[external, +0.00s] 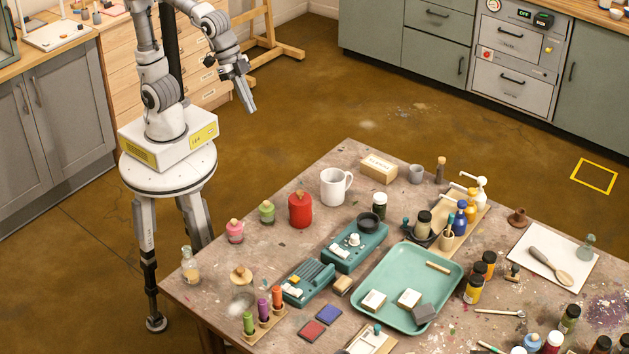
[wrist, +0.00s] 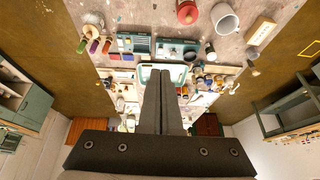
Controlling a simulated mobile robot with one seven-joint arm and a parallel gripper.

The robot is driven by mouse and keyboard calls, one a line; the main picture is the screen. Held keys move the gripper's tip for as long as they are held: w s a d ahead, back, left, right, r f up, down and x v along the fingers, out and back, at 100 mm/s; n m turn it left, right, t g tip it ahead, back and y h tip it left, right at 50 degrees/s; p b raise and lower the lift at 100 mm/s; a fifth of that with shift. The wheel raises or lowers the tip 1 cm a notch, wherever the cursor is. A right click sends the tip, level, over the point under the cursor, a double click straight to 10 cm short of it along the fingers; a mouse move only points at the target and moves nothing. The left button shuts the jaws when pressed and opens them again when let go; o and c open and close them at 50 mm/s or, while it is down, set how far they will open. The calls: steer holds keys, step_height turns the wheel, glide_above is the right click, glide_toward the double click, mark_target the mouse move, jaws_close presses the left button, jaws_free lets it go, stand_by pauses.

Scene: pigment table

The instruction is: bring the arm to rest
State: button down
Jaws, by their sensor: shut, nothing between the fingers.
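My gripper (external: 247,98) is in the upper left of the external view, in the air beyond the table's far left edge. Its fingers point downward and are together with nothing between them. In the wrist view my gripper (wrist: 164,74) shows as two dark fingers side by side, closed. The arm rises from its base on a round white stand behind the table. The paint-stained table (external: 270,198) is apart from the gripper, to its lower right.
The table holds a red jar (external: 301,210), a white mug (external: 335,187), teal devices (external: 355,246), a teal tray (external: 440,275) and several bottles. A wooden easel (external: 270,45) stands behind the arm. Grey cabinets (external: 60,125) are on the left. The floor between table and back cabinets is clear.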

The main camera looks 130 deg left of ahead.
steer(key=s+f, duration=0.2)
steer(key=s, duration=1.3)
step_height(320, 180, down, 30)
steer(key=b, duration=2.8)
steer(key=shift+s+d+r+t, duration=0.2)
steer(key=shift+t, duration=0.1)
